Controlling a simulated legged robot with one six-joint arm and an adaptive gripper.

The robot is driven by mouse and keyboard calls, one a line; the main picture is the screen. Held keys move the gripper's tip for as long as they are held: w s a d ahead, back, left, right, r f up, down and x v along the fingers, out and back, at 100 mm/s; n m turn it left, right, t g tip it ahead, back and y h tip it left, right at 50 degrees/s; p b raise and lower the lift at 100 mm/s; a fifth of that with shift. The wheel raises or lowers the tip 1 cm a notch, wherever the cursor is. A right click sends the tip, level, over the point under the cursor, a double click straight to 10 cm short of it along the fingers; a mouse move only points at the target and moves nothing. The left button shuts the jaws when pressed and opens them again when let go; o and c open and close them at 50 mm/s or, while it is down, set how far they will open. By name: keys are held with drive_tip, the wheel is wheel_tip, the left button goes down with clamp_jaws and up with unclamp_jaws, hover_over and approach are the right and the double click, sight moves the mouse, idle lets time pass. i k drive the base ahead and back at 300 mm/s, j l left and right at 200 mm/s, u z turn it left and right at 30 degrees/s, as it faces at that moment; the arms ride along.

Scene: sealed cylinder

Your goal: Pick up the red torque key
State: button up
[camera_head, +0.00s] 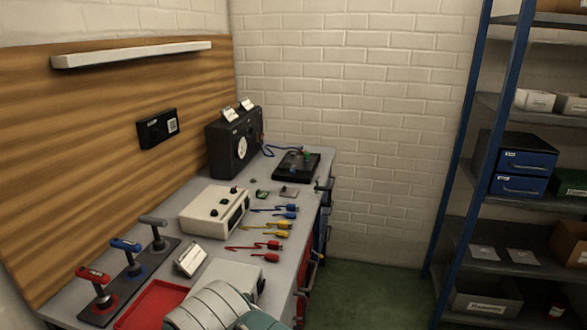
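The red torque key (95,283) has a T-shaped handle and stands upright at the near left of the workbench. It sits in a dark rack (119,299) beside a blue key (128,252) and a grey key (156,231), which have the same shape. The handle and shaft of the red key are in plain sight, and nothing touches its handle. No fingertips of my gripper show in this view.
A red tray (150,307) lies right of the rack. A beige box (212,211) and coloured cables (267,245) lie farther back. Shelves (516,190) stand at right.

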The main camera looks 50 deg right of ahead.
sight(104, 300)
drive_tip(key=j+z, duration=0.1)
drive_tip(key=z, duration=0.3)
drive_tip(key=k+z, duration=0.1)
drive_tip(key=z, duration=0.35)
drive_tip(key=j+z, duration=0.15)
drive_tip(key=z, duration=0.25)
drive_tip(key=k+z, duration=0.15)
drive_tip(key=z, duration=0.3)
drive_tip(key=i+l+u, duration=0.1)
drive_tip(key=l+u, duration=0.5)
drive_tip(key=u, duration=0.15)
drive_tip(key=l+u, duration=0.35)
drive_tip(key=i+l+u, duration=0.2)
drive_tip(key=l, duration=0.45)
drive_tip(key=l+u, duration=0.2)
drive_tip(key=l, duration=0.45)
drive_tip(key=i+l+z, duration=0.1)
drive_tip(key=l+z, duration=0.4)
drive_tip(key=l, duration=0.3)
